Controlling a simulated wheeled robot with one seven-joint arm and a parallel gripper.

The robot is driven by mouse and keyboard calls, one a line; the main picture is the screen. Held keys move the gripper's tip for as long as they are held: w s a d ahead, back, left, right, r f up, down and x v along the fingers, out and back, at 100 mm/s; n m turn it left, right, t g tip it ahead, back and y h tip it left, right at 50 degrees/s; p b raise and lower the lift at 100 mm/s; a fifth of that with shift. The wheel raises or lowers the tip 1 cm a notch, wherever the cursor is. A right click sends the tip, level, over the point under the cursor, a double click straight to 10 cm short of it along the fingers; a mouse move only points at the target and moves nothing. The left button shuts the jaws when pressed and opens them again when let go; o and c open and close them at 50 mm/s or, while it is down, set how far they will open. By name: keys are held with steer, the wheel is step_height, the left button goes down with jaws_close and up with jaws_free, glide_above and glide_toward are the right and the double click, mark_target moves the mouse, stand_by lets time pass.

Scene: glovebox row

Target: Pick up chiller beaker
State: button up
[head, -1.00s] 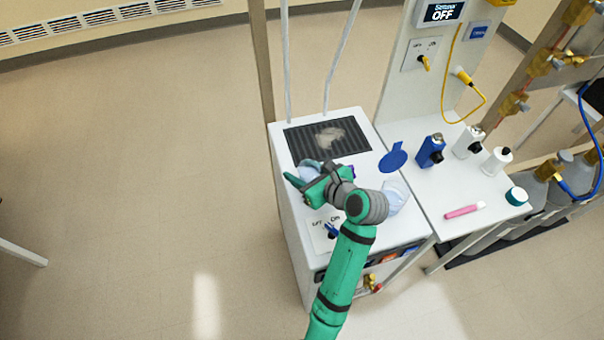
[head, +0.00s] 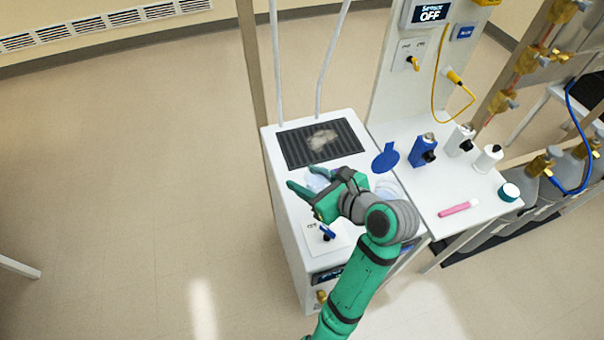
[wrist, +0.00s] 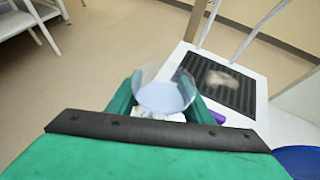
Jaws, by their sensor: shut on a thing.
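The chiller beaker (wrist: 166,92) is a clear, round-rimmed vessel with pale bluish contents, between the green fingers of my gripper (wrist: 163,98) in the wrist view. In the head view the beaker (head: 317,180) shows only in part, pale between the fingers. My gripper (head: 308,186) is shut on it, over the white chiller cabinet (head: 292,222). The beaker's lower part is hidden, and I cannot tell whether it is clear of the top.
A dark ribbed panel (head: 318,143) with a pale patch lies behind my gripper.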

mark_target(319, 190)
steer(key=shift+s+a+v, duration=0.1)
steer(key=shift+s+v, duration=0.05)
steer(key=shift+v, duration=0.8)
steer(key=shift+s+a+v, duration=0.1)
steer(key=shift+v, duration=0.85)
steer(key=shift+s+a+v, duration=0.15)
steer(key=shift+v, duration=0.8)
steer(key=shift+s+d, duration=0.1)
steer(key=shift+s, duration=0.25)
